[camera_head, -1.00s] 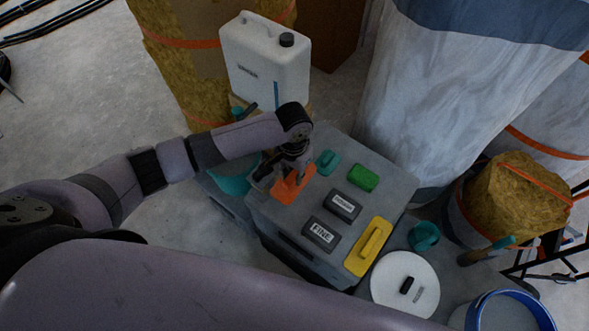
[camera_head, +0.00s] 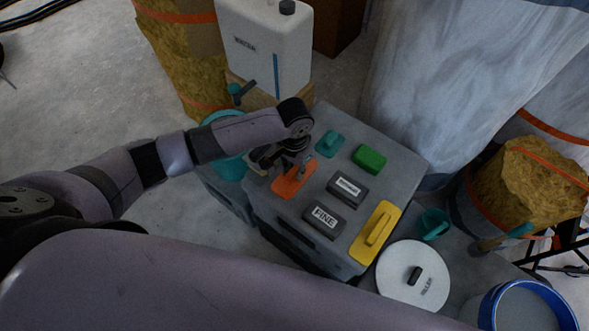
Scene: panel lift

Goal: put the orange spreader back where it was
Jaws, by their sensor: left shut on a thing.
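The orange spreader (camera_head: 292,184) is at the left part of the grey box top (camera_head: 275,213), flat plate down. It looks to be at the surface, but I cannot tell whether it rests on it. My left gripper (camera_head: 297,165) is above it, shut on its handle, and hides part of the plate. My right gripper is not in view.
On the box top are a teal tool (camera_head: 330,143), a green block (camera_head: 369,159), a dark labelled block (camera_head: 347,188), a "FINE" block (camera_head: 324,219) and a yellow float (camera_head: 375,232). A white canister (camera_head: 265,45) stands behind. A white lid (camera_head: 412,275) lies at right.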

